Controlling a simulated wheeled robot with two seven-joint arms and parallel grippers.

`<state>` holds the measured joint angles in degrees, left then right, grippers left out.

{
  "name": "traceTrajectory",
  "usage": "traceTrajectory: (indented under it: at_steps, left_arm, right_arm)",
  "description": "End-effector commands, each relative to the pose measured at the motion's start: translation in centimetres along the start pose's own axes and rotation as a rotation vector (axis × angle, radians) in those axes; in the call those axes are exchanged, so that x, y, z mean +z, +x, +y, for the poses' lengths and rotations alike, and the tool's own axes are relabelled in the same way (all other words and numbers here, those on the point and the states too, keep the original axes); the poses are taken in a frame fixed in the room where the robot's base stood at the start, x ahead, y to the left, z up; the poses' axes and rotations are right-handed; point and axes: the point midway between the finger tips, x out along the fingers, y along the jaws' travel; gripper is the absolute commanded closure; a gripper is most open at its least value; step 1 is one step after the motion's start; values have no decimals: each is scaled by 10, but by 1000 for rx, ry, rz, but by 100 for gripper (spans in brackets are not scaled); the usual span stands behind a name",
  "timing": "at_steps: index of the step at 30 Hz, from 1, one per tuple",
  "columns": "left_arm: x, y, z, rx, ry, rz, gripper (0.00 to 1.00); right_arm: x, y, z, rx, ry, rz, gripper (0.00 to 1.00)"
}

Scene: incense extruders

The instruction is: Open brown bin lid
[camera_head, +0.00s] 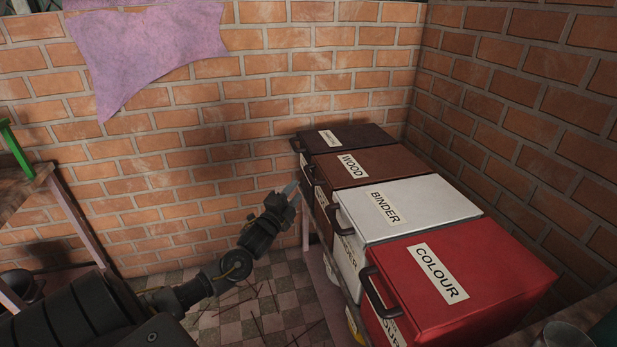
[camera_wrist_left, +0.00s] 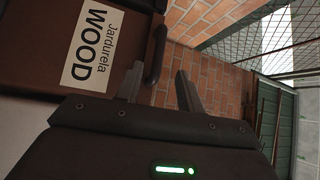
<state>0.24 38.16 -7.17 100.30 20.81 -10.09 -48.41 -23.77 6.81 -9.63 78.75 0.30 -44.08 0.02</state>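The brown bin (camera_head: 350,170) with the WOOD label stands in the row on the right, its lid shut and flat. Its dark handle (camera_head: 307,170) is on the left-facing side. The lid also shows at the upper left of the left wrist view (camera_wrist_left: 40,35), with the handle (camera_wrist_left: 158,50) at its right edge. My left gripper (camera_head: 292,190) is just left of the handle. In the left wrist view its two fingers (camera_wrist_left: 160,80) are apart, and the handle's end shows between their tips; I cannot tell whether they touch it. My right gripper is not in view.
A near-black bin (camera_head: 375,134) stands behind the brown one. A white BINDER bin (camera_head: 425,205) and a red COLOUR bin (camera_head: 490,270) stand in front. Brick walls close off the back and right. A wooden table (camera_head: 25,195) is at the left; checkered floor lies between.

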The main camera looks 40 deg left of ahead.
Motion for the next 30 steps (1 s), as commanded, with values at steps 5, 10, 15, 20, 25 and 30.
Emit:
traceTrajectory:
  at_steps: [5,10,15,20,25,30]
  left_arm:
    - [0,33,-1,-2,-1,-2,62]
    - [0,64,0,-1,-2,-2,62]
    - [0,86,1,1,-2,-2,62]
    - [0,96,1,3,-2,0,62]
    - [0,98,1,2,-2,1,62]
    - [0,97,1,2,-2,0,69]
  right_arm:
    - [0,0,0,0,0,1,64]
    - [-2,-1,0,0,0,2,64]
    - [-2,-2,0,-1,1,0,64]
    - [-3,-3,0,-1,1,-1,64]
    - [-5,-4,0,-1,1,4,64]
    - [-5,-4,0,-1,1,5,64]
